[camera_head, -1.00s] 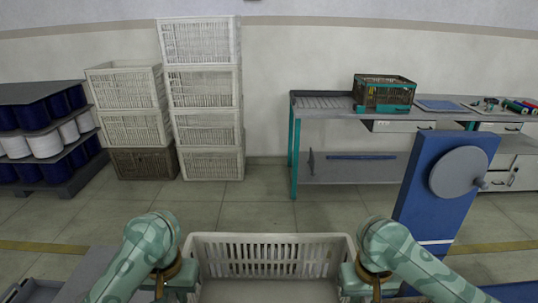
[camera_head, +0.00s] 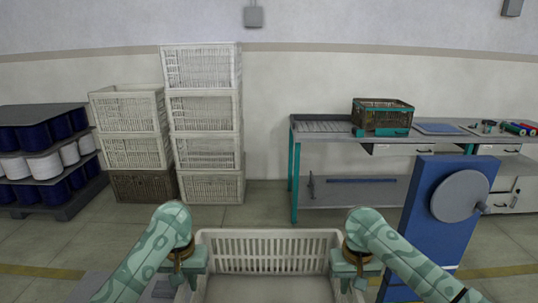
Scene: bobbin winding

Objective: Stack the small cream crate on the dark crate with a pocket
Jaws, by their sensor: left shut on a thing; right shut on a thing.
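A cream slatted crate (camera_head: 268,240) is at the bottom of the head view, between my arms; its lower part is cut off by the picture edge. My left gripper (camera_head: 192,268) is shut on its left side and my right gripper (camera_head: 347,270) on its right side. The fingertips are hard to make out. A dark brown crate (camera_head: 145,187) stands on the floor at the back left, under two cream crates (camera_head: 135,151). Another dark crate with a teal rim (camera_head: 382,118) sits on the bench. I cannot make out a pocket on either.
A taller stack of cream crates (camera_head: 205,110) stands right beside the brown crate's stack. A spool rack (camera_head: 62,202) is at far left, the bench (camera_head: 330,133) at back right. A blue winder (camera_head: 425,215) stands near my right arm. Floor (camera_head: 265,212) ahead is open.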

